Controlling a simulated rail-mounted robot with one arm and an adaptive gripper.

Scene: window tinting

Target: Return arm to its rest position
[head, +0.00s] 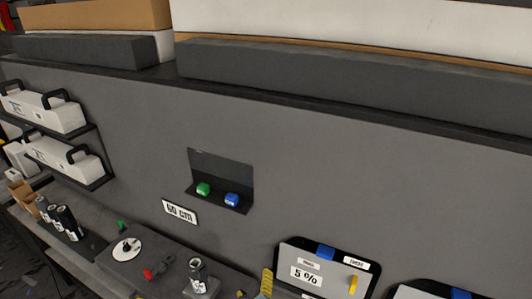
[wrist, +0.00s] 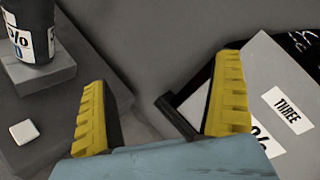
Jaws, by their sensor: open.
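My gripper (wrist: 162,102) shows in the wrist view with its two yellow ridged fingers spread apart and nothing between them. A grey surface lies beyond the gap. In the head view only a yellow fingertip (head: 266,281) shows at the bottom edge, just left of the "5 %" board (head: 308,277). The rest of my arm is out of the head view. In the wrist view a board with a "THREE" label (wrist: 287,109) is close behind the right finger, which hides part of it. I cannot tell whether they touch.
In the wrist view a dark labelled can (wrist: 32,32) stands on a grey block (wrist: 38,72), with a white square piece (wrist: 24,132) below. In the head view, a small wall shelf (head: 219,199) holds green and blue pieces. A can (head: 197,271) and a disc (head: 127,249) occupy the bench.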

